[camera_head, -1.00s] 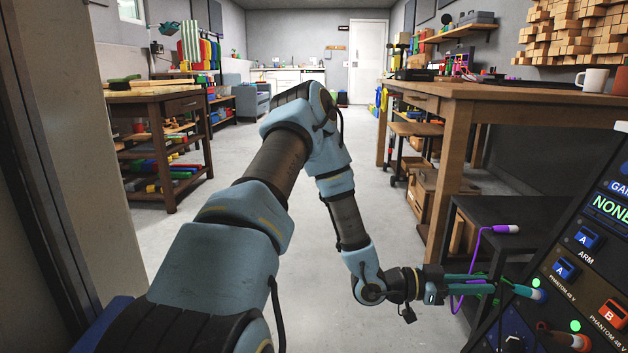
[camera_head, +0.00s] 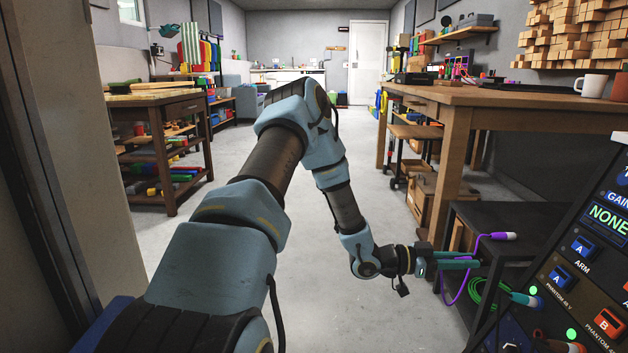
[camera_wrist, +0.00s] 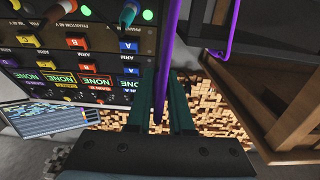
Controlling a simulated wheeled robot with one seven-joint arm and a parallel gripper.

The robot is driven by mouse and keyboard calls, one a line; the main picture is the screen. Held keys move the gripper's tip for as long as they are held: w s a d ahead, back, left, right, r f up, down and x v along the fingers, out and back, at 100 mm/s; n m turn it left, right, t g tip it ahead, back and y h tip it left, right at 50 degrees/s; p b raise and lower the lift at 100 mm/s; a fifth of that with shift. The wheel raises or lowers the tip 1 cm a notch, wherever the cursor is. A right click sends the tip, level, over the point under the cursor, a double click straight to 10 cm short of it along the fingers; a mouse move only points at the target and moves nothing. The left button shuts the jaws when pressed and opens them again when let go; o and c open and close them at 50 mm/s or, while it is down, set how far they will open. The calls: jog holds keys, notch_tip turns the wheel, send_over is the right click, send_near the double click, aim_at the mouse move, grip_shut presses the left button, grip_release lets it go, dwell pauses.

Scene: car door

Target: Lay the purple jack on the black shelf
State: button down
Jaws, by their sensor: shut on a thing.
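The purple jack (camera_head: 503,236), with a pale tip, shows over the top of the black shelf (camera_head: 540,222); I cannot tell whether it touches it. Its purple cable (camera_head: 474,279) runs left, then down behind the fingers in a loop. My gripper (camera_head: 478,260), with teal fingers, points right just in front of the shelf, left of the jack. It is shut on a purple length, seemingly the cable, which also shows as a straight band in the wrist view (camera_wrist: 165,75). The exact grip point is hidden.
A dark audio panel (camera_head: 575,262) with coloured plugs stands at the right, close to the fingertips. A green cable (camera_head: 490,292) hangs below them. The wooden workbench (camera_head: 455,115) stands behind the shelf. The floor (camera_head: 240,150) in the middle is clear.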

jog(key=w+r+p, duration=0.1)
jog(key=w+r, duration=0.2)
jog(key=w, duration=0.4)
jog(key=shift+w+d+r, duration=0.15)
jog(key=shift+w+d, duration=0.05)
jog(key=shift+w, duration=0.05)
dwell(0.5)
jog(key=w+d+b, duration=0.1)
jog(key=w+b, duration=0.4)
jog(key=w, duration=1.3)
jog(key=shift+w, duration=0.25)
dwell(0.6)
